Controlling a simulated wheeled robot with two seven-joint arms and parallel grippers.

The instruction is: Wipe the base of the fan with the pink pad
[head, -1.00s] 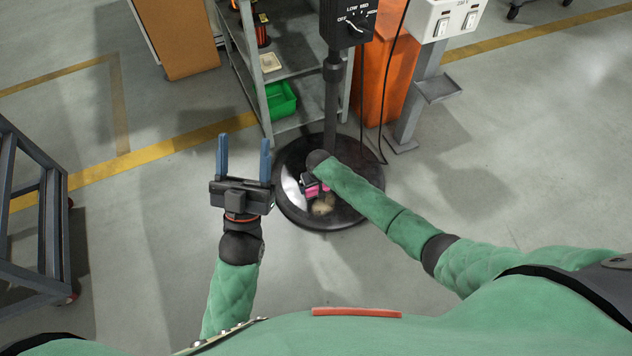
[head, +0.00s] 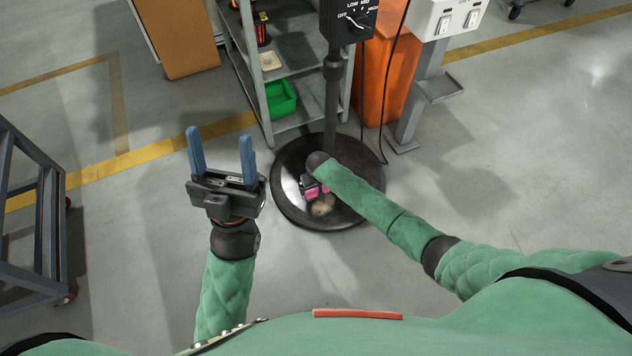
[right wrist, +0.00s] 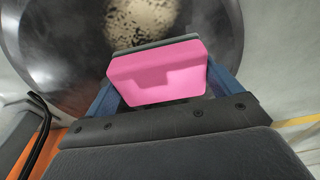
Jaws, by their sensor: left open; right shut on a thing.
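The fan's base (head: 290,205) is a round, dark, glossy disc on the floor, with the fan's black pole rising from its back. A tan, speckled dirty patch (head: 323,204) lies on its front part; it also shows at the top of the right wrist view (right wrist: 140,25). My right gripper (head: 313,190) is over the base, partly hidden by its own arm. It is shut on the pink pad (right wrist: 158,72), which sits between the blue fingers beside the patch. I cannot tell whether the pad touches the base. My left gripper (head: 222,155) is open and empty, left of the base.
A grey shelf (head: 300,75) with a green bin (head: 281,98) stands behind the base. An orange cabinet (head: 385,75) and a grey post (head: 413,105) are behind to the right. A black cable hangs near the pole. A blue-grey frame stands far left.

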